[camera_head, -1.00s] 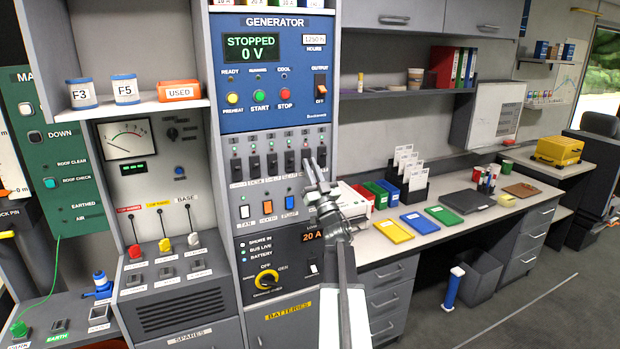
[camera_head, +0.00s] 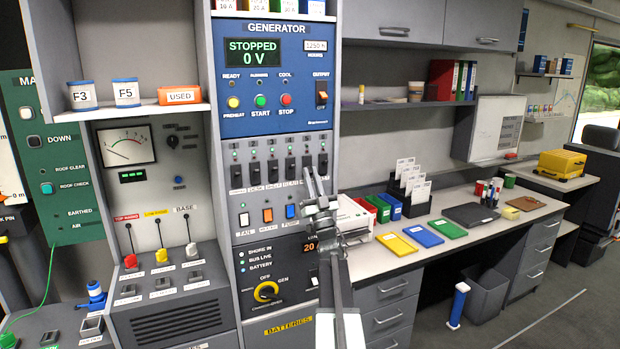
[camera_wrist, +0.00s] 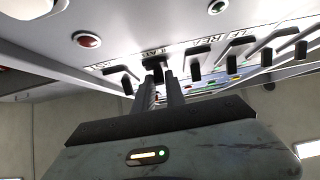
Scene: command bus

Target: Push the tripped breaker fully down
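The breaker row (camera_head: 272,171) is a line of black levers on the grey panel below the blue generator panel. My gripper (camera_head: 310,182) reaches up to the right part of this row, its tips just under the levers there. In the wrist view my gripper (camera_wrist: 161,78) has its two narrow fingers close together, looking shut with nothing seen between them. A black lever (camera_wrist: 154,70) stands right at the fingertips, by a label; contact cannot be told. Other levers hang down on both sides, apart from the fingers. Which lever is tripped is not clear.
Rocker switches (camera_head: 267,215) sit below the breakers, and a yellow rotary knob (camera_head: 267,291) lower still. A red lamp (camera_wrist: 87,40) and a green lamp (camera_wrist: 217,7) show on the panel. The desk (camera_head: 455,238) with folders lies to the right.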

